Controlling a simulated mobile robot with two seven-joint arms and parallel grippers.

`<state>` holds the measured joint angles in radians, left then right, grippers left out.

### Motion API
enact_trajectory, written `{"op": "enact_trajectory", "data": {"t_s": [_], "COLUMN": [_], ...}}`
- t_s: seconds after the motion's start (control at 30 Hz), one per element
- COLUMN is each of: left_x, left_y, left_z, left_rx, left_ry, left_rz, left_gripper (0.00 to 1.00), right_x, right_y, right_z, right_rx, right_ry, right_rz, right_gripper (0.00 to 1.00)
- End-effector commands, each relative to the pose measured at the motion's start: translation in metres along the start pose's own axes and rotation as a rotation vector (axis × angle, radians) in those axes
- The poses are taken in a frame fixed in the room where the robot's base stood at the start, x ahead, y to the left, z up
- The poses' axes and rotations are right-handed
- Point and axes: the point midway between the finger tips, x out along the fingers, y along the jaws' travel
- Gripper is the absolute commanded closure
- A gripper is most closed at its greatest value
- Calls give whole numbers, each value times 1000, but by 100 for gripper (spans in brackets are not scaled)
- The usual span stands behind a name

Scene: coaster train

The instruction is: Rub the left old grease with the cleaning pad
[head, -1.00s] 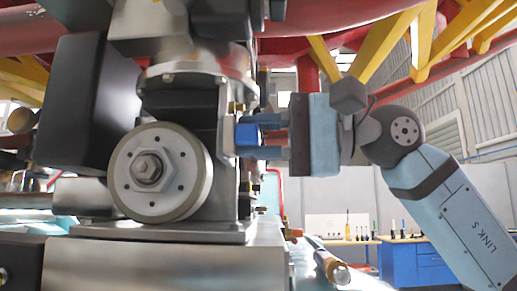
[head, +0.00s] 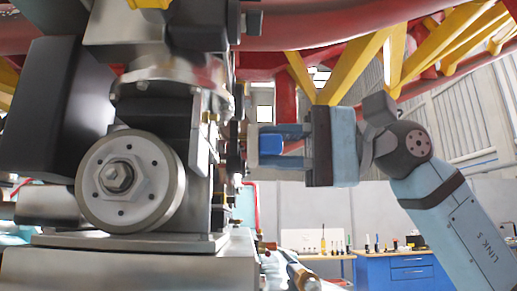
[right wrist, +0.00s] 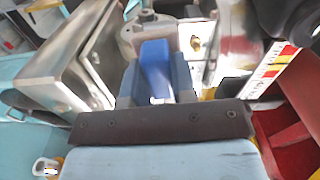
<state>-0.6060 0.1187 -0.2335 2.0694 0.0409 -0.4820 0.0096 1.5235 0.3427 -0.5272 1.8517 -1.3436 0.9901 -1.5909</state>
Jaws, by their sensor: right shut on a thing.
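My right gripper (head: 262,145) is shut on a blue block-like thing (head: 271,144), which looks like the cleaning pad. In the right wrist view the same pad (right wrist: 155,68) sits between the two fingers and points away from the palm. I cannot make out the left old grease in either view. My left gripper is not in view.
A black box (head: 62,105) is left of the wheel. Red pipes and yellow beams (head: 355,65) run overhead. A tool with a metal tip (head: 303,278) lies at bottom centre. A blue workbench (head: 395,268) stands in the back.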

Motion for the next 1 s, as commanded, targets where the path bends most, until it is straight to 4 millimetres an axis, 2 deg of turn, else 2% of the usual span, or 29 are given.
{"op": "enact_trajectory", "data": {"t_s": [0.37,0.7,1.0], "left_x": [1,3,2], "left_y": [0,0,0], "left_z": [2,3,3], "left_rx": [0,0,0], "left_ry": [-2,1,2], "left_rz": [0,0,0], "left_gripper": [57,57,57], "right_x": [-3,-29,-32], "right_y": [0,1,0], "right_z": [0,0,0], "right_rx": [0,-1,-1], "right_ry": [0,1,0], "right_rz": [-1,-1,-1], "right_gripper": [94,94,94]}}
